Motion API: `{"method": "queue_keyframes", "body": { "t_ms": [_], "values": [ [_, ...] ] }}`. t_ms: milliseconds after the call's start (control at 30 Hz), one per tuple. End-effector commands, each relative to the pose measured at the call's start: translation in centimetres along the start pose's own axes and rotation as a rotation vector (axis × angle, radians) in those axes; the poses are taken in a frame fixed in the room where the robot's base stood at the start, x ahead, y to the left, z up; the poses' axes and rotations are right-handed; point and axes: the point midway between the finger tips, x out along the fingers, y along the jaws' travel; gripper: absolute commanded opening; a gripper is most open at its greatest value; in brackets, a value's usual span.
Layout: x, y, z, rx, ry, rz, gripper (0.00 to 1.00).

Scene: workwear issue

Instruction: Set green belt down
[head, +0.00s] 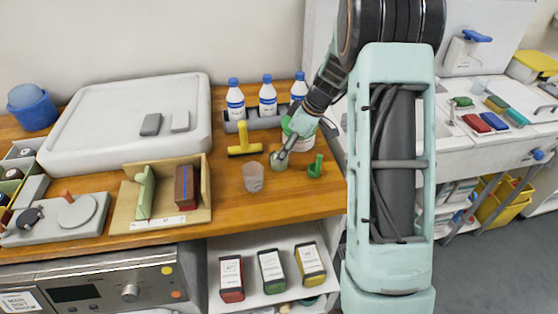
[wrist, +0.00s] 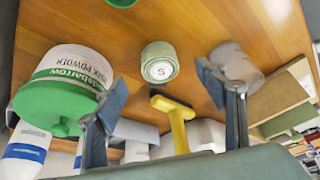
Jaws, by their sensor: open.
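The green belt (wrist: 160,62) is a pale green roll with a white label marked "S". In the wrist view it lies on the wooden worktop beyond my fingertips, with space on both sides. In the head view the belt (head: 279,163) is at the end of my arm, between the clear cup and the powder tub, partly covered by my gripper. My gripper (wrist: 163,90) is open and empty, its two blue-grey fingers spread wide. In the head view my gripper (head: 290,147) points down at the worktop.
Close around stand a green-lidded powder tub (wrist: 65,90), a clear cup (head: 253,177), a yellow tool (head: 244,141) and a green-handled item (head: 316,168). White bottles (head: 267,98) stand behind. A wooden holder (head: 160,200) is to the left. The front worktop strip is bare.

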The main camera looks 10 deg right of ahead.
Motion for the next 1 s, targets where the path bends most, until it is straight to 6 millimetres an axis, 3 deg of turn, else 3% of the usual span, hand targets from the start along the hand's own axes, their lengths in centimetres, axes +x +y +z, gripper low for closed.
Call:
{"method": "queue_keyframes", "body": {
  "t_ms": [167,500,800,1000],
  "values": [
    [1.1,-0.1,-0.1,0.001,-0.001,-0.002,0.65],
    [5.2,-0.1,-0.4,0.001,0.000,0.000,0.65],
    [5.7,0.0,-0.3,0.002,0.001,0.001,0.65],
    [5.7,0.0,-0.3,0.002,0.001,0.001,0.45]
  ]
}}
